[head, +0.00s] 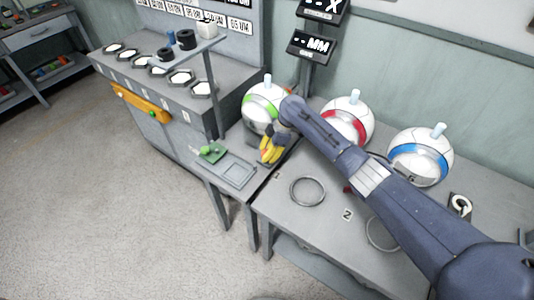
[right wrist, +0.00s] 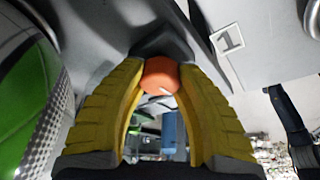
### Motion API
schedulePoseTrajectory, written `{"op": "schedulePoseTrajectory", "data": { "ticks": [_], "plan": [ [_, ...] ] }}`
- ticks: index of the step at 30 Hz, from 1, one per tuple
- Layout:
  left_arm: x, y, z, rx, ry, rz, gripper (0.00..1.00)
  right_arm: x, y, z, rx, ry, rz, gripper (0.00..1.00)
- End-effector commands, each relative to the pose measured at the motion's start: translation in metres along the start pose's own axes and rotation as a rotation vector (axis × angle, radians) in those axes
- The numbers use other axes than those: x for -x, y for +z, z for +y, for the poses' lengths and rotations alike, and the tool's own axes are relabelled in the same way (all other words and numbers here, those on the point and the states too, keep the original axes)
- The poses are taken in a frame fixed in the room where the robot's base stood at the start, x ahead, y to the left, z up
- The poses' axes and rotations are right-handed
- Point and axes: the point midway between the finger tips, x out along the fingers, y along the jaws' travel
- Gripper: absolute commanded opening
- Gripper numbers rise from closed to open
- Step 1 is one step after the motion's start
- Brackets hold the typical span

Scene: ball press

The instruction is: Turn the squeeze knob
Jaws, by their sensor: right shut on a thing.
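The squeeze knob, an orange rounded knob (right wrist: 161,75), sits between the yellow fingertips in the right wrist view. It is mostly hidden by my gripper in the head view. My right gripper (right wrist: 160,78) is shut on the knob; in the head view its yellow fingers (head: 268,152) are in front of the green-banded white ball (head: 264,94). That ball also fills the left side of the right wrist view (right wrist: 28,95). My left gripper is not in view.
A red-banded ball (head: 350,117) and a blue-banded ball (head: 422,152) stand along the wall side of the table. My right arm crosses over the table. A metal ring (head: 308,205) lies in front.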

Motion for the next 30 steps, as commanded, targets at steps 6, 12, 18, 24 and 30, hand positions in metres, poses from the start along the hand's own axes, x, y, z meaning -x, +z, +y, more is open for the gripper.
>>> {"op": "schedulePoseTrajectory", "data": {
  "ticks": [6,12,18,24,30],
  "plan": [
    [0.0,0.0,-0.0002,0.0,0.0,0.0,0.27,-0.0007,-0.0022,-0.0009,-0.098,0.042,0.005,0.04],
    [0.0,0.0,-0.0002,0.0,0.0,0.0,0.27,-0.001,-0.0029,-0.0011,-0.258,0.108,0.006,0.04],
    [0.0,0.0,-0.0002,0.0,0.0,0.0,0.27,-0.0011,-0.0041,-0.0013,-0.433,0.18,0.007,0.04],
    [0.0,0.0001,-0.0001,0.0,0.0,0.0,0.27,-0.0011,-0.0045,-0.0012,-0.609,0.252,0.008,0.03],
    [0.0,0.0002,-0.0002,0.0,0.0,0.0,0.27,-0.0008,-0.0049,-0.0007,-0.775,0.32,0.008,0.03]
  ]
}}
